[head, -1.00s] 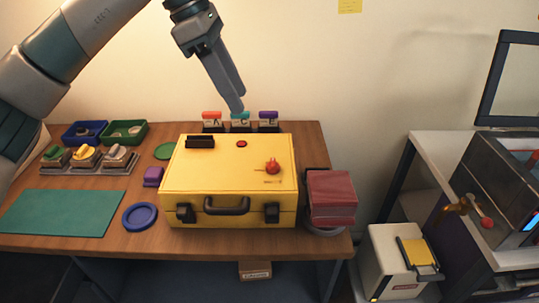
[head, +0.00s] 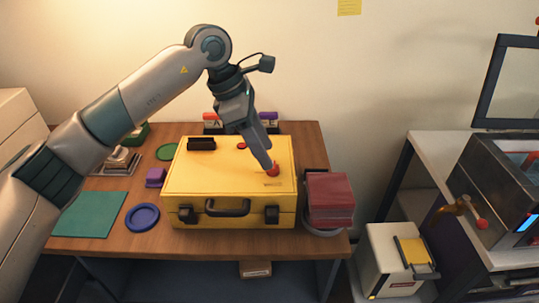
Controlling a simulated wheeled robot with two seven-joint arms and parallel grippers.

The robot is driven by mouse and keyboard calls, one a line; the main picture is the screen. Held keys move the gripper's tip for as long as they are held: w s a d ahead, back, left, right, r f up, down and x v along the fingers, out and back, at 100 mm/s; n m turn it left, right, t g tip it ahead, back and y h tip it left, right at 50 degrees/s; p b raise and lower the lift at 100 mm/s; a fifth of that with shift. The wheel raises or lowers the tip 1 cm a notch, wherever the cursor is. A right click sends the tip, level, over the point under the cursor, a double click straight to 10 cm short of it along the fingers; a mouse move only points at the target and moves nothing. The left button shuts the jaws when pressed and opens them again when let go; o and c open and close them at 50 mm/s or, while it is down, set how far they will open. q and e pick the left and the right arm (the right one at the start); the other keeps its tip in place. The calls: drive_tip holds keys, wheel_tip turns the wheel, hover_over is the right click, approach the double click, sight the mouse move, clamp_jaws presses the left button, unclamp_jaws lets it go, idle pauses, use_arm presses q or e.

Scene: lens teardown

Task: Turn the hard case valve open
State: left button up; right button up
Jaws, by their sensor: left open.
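The yellow hard case (head: 210,178) stands closed on the wooden table, its handle and two dark latches facing the front. The small red valve (head: 273,171) sits on the right part of the lid. A small red button (head: 241,146) and a dark block (head: 201,143) are also on the lid. My left gripper (head: 268,164) points down at the valve, its fingertips right at it and partly covering it. The fingers are open, though from this angle they overlap, and I cannot tell whether they touch the valve. My right gripper is not in view.
A stack of red items (head: 330,197) stands close to the case's right side. A blue ring (head: 142,217), a purple block (head: 155,177) and a green mat (head: 90,215) lie to the left. Colored tags stand behind the case. A shelf with a metal machine (head: 500,185) is at the right.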

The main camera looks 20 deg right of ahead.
use_arm(q)
drive_tip(key=shift+x, duration=1.85)
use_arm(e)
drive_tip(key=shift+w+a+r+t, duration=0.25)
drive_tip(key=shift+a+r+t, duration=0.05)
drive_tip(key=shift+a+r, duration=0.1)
use_arm(q)
drive_tip(key=c, duration=1)
drive_tip(key=shift+c, duration=0.2)
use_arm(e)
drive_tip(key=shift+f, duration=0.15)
